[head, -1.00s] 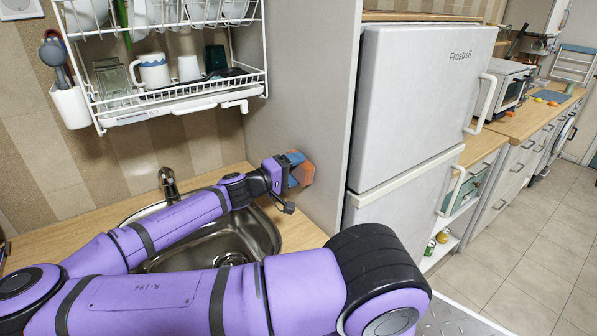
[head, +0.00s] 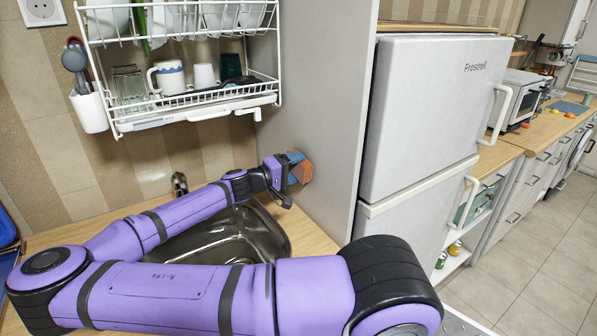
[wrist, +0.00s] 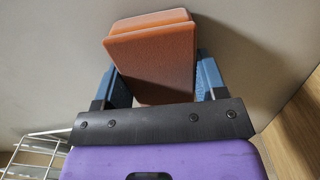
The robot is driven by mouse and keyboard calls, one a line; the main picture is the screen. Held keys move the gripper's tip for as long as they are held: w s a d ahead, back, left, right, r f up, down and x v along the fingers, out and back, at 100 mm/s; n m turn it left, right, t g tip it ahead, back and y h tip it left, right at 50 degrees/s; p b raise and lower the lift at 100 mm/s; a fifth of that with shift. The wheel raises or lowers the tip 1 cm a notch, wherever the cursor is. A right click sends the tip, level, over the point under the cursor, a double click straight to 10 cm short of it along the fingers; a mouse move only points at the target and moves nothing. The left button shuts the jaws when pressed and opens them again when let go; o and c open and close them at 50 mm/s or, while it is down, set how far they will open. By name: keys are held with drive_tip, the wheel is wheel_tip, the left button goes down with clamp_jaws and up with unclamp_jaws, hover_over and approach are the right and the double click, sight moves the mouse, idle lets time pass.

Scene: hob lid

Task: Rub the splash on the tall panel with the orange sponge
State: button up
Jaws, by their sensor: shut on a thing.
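The orange sponge (head: 305,172) is between the jaws of my gripper (head: 287,170), against or very close to the grey tall panel (head: 317,95). In the wrist view the sponge (wrist: 150,58) sits between the two blue fingers of my gripper (wrist: 160,85), with its far side towards the pale panel (wrist: 255,28). The gripper is shut on the sponge. I cannot see a splash on the visible part of the panel; the sponge and gripper hide part of its surface.
The sink (head: 235,238) lies below my arm, set in a wooden worktop (head: 310,232). A white dish rack (head: 195,105) with cups hangs on the wall at upper left. The fridge (head: 430,115) stands right of the panel. The floor (head: 545,260) at right is clear.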

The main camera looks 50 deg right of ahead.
drive_tip(key=shift+w, duration=0.15)
drive_tip(key=shift+w+a, duration=0.15)
drive_tip(key=shift+a, duration=0.3)
drive_tip(key=shift+v, duration=2.45)
drive_tip(key=shift+a, duration=0.1)
drive_tip(key=v, duration=0.2)
drive_tip(key=shift+a, duration=0.4)
drive_tip(key=shift+d, duration=0.15)
drive_tip(key=shift+f+x, duration=0.25)
drive_tip(key=shift+x, duration=0.85)
drive_tip(key=shift+f+x, duration=0.3)
drive_tip(key=shift+x, duration=0.8)
drive_tip(key=shift+f+x, duration=0.25)
drive_tip(key=shift+x, duration=0.85)
drive_tip(key=shift+d, duration=1)
